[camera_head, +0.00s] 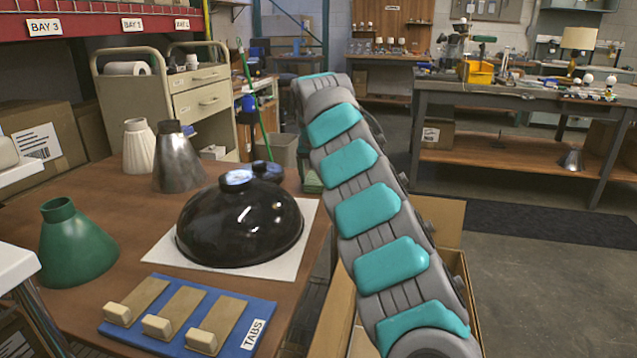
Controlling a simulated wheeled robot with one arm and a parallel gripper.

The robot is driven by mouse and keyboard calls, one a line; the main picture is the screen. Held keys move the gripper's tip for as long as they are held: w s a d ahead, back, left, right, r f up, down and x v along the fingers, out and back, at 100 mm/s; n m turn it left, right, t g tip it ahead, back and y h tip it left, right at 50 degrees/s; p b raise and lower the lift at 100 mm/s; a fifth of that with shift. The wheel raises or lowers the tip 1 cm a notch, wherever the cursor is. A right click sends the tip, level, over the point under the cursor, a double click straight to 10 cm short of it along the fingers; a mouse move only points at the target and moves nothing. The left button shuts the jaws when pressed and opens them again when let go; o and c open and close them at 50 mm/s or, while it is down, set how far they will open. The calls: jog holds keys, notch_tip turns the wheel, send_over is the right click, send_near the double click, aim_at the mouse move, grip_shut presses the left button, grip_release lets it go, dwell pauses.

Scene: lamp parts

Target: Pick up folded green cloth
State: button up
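A small green patch (312,182), which may be the folded green cloth, shows at the right edge of the brown table (130,233). It lies just left of my grey and teal arm, which partly hides it, so I cannot make out its folds or full shape. My arm rises from the bottom right to the upper middle. My gripper is not in view, so its place relative to the green patch cannot be seen.
A black dome shade (240,225) sits on a white sheet near the green patch. A green cone shade (75,245), a metal shade (178,160) and a blue TABS board (188,318) share the table.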

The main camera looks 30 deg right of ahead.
aim_at(319, 181)
jog(key=c, duration=0.8)
jog(key=shift+r, duration=0.2)
jog(key=shift+r, duration=1.6)
jog(key=shift+s+f, duration=0.1)
jog(key=shift+s, duration=0.15)
jog(key=shift+s+d+b, duration=0.15)
jog(key=shift+s+b, duration=0.35)
jog(key=shift+s, duration=0.3)
jog(key=s+d+r+b, duration=0.1)
jog(key=s+b, duration=0.2)
jog(key=s, duration=1)
jog(key=shift+s+r, duration=0.35)
jog(key=shift+s, duration=0.05)
jog(key=shift+d, duration=0.1)
